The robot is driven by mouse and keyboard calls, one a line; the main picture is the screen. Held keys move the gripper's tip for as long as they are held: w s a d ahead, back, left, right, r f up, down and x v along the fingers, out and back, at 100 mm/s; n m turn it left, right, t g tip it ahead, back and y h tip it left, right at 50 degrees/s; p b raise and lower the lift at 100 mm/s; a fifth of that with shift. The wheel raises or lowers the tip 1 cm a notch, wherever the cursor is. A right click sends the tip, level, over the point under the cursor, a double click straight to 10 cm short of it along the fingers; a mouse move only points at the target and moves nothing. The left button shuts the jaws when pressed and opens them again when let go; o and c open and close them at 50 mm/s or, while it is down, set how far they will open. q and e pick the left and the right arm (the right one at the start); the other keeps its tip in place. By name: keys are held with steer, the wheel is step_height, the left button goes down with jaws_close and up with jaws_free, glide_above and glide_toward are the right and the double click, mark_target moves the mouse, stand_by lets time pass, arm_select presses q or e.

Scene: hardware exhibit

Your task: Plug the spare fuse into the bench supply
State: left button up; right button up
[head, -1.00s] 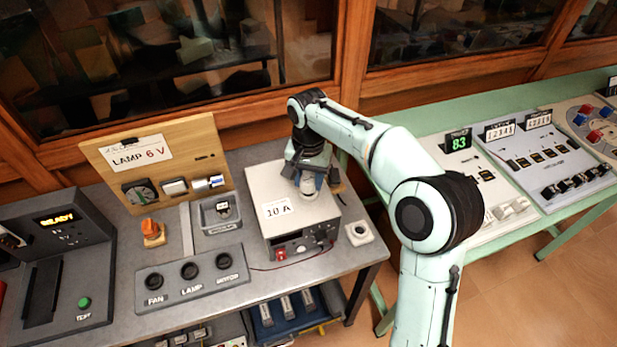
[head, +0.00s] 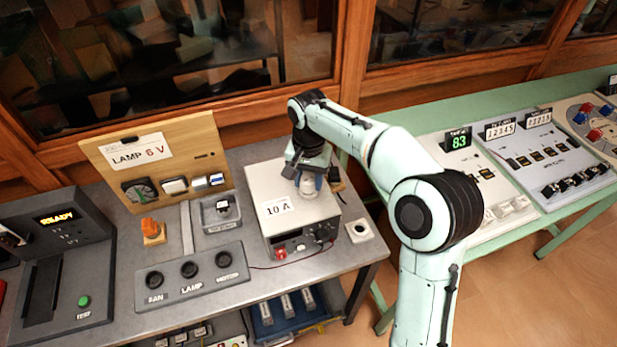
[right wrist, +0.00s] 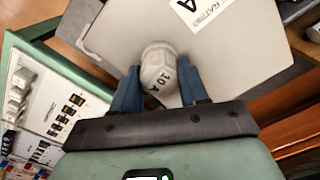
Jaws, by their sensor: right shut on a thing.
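The bench supply (head: 290,200) is a pale grey box with a "10 A" label on its top and red and dark terminals on its front. My right gripper (head: 309,178) is over the right part of its top, pointing down. In the right wrist view it is shut on the spare fuse (right wrist: 158,68), a whitish round-ended cylinder marked "10 A", between the two blue fingers. The supply's top (right wrist: 225,50) lies right behind the fuse. The fuse's far end is hidden, so I cannot tell whether it sits in a socket. My left gripper is not identifiable.
A white block with a dark round hole (head: 359,230) stands right of the supply. A grey panel with FAN, LAMP and MOTOR holes (head: 192,278) and a wooden lamp board (head: 160,160) lie to the left. A green table (head: 440,125) with panels stands at right.

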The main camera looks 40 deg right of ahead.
steer(key=shift+f, duration=0.15)
steer(key=o, duration=1.6)
steer(key=shift+r+p, duration=1.35)
steer(key=shift+r, duration=0.6)
steer(key=shift+r+p, duration=1)
steer(key=shift+r, duration=0.6)
arm_select(q)
steer(key=w+r, duration=0.3)
steer(key=r, duration=0.2)
steer(key=shift+w+r, duration=0.25)
steer(key=shift+r, duration=0.1)
